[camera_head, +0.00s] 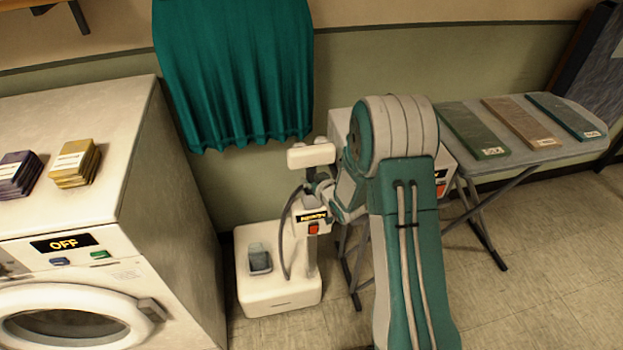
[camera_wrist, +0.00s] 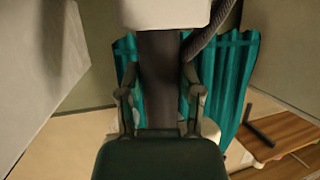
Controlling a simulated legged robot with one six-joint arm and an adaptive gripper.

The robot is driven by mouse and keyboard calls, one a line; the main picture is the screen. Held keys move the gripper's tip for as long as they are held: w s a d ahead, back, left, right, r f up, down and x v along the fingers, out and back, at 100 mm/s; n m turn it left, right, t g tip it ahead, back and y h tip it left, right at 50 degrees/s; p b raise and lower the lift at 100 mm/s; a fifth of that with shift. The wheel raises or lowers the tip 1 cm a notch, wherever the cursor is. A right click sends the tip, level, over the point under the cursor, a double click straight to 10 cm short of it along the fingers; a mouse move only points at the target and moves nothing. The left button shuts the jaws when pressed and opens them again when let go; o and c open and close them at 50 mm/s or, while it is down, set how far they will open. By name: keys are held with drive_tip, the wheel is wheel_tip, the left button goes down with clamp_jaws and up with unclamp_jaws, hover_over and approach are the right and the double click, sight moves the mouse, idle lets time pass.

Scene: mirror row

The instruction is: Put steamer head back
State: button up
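The steamer head (camera_head: 311,155) is a white block on a dark handle, upright above the steamer's post in the head view. In the wrist view the white head (camera_wrist: 165,12) fills the top, with its dark handle (camera_wrist: 160,80) below. My gripper (camera_head: 318,188) is at the handle; in the wrist view its fingers (camera_wrist: 160,72) close in on both sides of it. A grey hose (camera_head: 287,235) curves down to the white steamer base (camera_head: 281,302). The post carries a box (camera_head: 313,222) with a lit display and red switch. My arm hides whether the head touches the post.
A teal cloth (camera_head: 235,75) hangs on the wall behind. A white washer (camera_head: 160,190) with folded stacks stands at left. An ironing board (camera_head: 585,147) with several flat folded panels is at right. Another white box (camera_head: 340,120) is partly behind my arm.

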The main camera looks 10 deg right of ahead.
drive_tip(key=shift+o, duration=0.5)
